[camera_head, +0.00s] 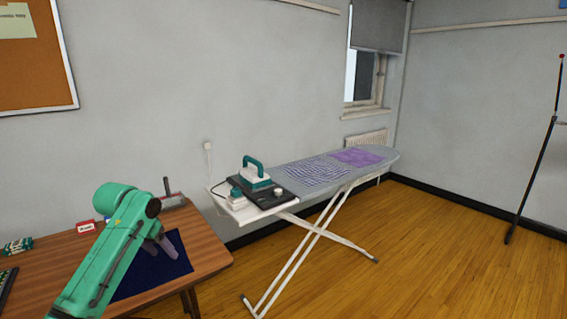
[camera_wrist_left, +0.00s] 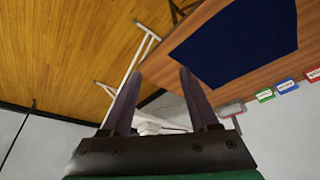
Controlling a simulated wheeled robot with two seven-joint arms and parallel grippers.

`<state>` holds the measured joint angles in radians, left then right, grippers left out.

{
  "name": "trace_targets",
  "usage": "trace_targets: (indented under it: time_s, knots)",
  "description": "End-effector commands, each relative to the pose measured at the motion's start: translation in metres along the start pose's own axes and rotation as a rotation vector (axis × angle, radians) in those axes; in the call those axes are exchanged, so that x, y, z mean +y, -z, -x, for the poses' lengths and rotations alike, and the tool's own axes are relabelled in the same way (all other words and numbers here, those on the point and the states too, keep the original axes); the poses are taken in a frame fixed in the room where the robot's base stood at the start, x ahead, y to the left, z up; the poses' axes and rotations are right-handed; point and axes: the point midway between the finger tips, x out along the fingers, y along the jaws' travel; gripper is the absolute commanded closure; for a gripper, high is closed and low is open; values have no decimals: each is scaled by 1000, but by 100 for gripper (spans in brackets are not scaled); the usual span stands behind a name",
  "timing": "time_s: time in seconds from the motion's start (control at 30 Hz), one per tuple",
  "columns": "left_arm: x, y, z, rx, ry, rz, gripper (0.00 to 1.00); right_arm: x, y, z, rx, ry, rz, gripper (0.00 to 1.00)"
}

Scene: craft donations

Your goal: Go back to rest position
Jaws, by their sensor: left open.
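My left arm, green, comes in from the lower left in the head view. Its gripper (camera_head: 160,244) hangs over the dark blue mat (camera_head: 177,266) on the wooden table, partly hidden behind the arm's green wrist. In the left wrist view, the two fingers of the left gripper (camera_wrist_left: 161,74) stand apart with nothing between them. The blue mat also shows in the left wrist view (camera_wrist_left: 235,42), beyond the fingers to the right. My right gripper is in neither view.
The wooden table (camera_head: 212,258) holds small labelled blocks and a green packet (camera_head: 17,246). An ironing board (camera_head: 295,165) with an iron (camera_head: 256,176) and purple cloths stands to the right. A dark stand (camera_head: 532,170) is far right. The floor (camera_head: 430,250) at front right is clear.

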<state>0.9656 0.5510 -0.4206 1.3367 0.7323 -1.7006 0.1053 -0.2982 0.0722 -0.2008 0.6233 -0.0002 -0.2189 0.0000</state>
Motion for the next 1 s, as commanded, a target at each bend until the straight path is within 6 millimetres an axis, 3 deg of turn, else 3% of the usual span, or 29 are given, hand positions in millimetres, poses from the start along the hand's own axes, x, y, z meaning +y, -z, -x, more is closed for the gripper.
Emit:
trace_targets:
  time_s: [0.13,0.37,0.53,0.63,0.77,0.9,0.97,1.0]
  knots:
    - [0,-11,-31,-10,-4,18,39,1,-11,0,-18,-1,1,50]
    - [0,-36,-88,-23,-3,47,39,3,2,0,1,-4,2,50]
    - [0,-73,-147,-40,6,73,39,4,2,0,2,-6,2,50]
    - [2,-108,-188,-58,17,85,39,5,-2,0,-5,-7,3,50]
    - [7,-180,-252,-95,37,93,39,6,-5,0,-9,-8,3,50]
    - [22,-294,-315,-148,63,76,39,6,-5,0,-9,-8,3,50]
    - [31,-347,-334,-171,69,60,39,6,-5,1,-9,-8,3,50]
    - [38,-383,-343,-188,70,47,39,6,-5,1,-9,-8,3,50]
